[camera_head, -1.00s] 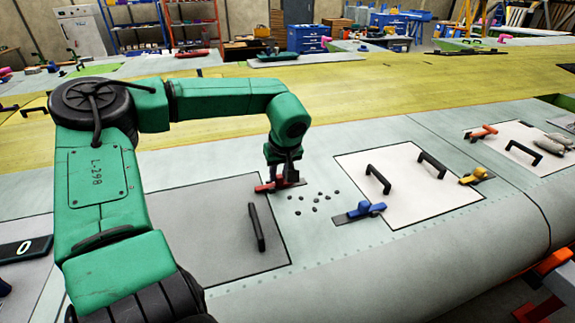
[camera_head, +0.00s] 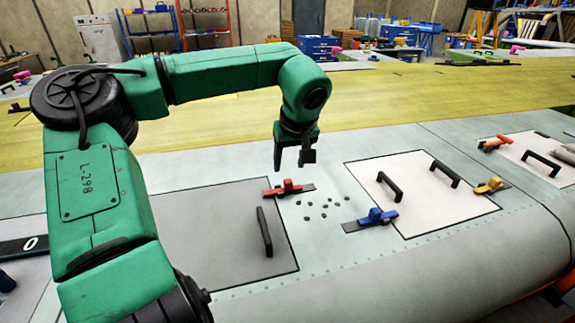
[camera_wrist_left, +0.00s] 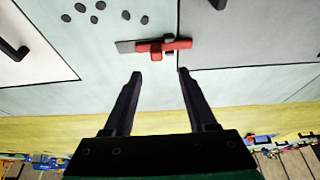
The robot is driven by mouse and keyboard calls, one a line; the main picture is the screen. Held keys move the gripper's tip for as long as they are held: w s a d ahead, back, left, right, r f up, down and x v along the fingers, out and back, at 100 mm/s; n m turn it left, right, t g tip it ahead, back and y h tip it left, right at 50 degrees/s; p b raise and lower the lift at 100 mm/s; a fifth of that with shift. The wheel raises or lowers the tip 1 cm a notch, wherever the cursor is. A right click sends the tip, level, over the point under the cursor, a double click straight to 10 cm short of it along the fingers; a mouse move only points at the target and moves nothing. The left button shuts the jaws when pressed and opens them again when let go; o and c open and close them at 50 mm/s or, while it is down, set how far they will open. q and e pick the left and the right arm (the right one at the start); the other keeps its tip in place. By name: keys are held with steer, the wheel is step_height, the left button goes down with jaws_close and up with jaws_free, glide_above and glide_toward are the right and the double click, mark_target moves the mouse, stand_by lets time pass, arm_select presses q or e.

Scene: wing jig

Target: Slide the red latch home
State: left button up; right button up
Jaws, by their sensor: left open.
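The red latch (camera_head: 288,188) lies on the pale wing skin at the far right corner of the grey panel (camera_head: 215,225). Its red bar reaches over the panel's edge, and its grey base plate sticks out to the right. My left gripper (camera_head: 295,165) is open and empty, above and beyond the latch and apart from it. In the left wrist view the latch (camera_wrist_left: 163,46) shows ahead of the spread fingers (camera_wrist_left: 160,73), roughly midway between them. My right gripper is not in view.
Several small dark fasteners (camera_head: 324,208) lie right of the latch. A blue latch (camera_head: 376,217) and a yellow latch (camera_head: 489,186) sit by the white panel (camera_head: 420,215). Black handles (camera_head: 265,231) stand up from the panels. The air around my left gripper is clear.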

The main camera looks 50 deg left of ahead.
arm_select(q)
steer(key=v, duration=0.7)
steer(key=shift+b, duration=0.3)
